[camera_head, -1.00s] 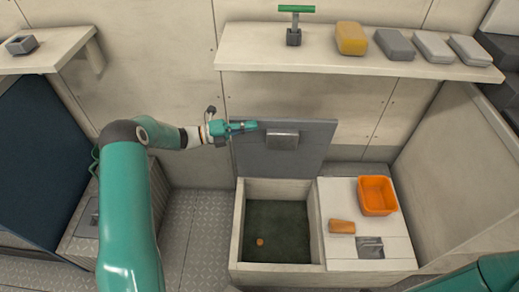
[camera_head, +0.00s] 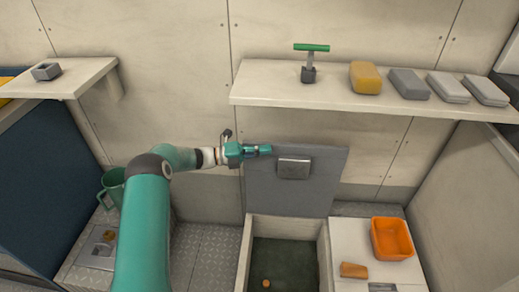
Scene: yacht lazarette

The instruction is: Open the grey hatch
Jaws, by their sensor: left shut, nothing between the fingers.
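The grey hatch (camera_head: 312,185) stands raised, close to upright, at the back of the open locker. Its metal handle plate (camera_head: 294,169) faces me. The locker (camera_head: 243,255) is open below it, with a dark floor and a small orange round object (camera_head: 266,284) inside. My left gripper (camera_head: 268,150) is shut and empty at the hatch's upper left edge, left of the handle plate. I cannot tell whether it touches the hatch. My right gripper is not in view.
A shelf (camera_head: 300,98) above holds a green-handled tool (camera_head: 310,62), a yellow block (camera_head: 365,77) and several grey blocks. An orange bin (camera_head: 391,239) and an orange-brown block (camera_head: 353,270) sit on the white lid right of the locker. A green mug (camera_head: 113,186) stands at left.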

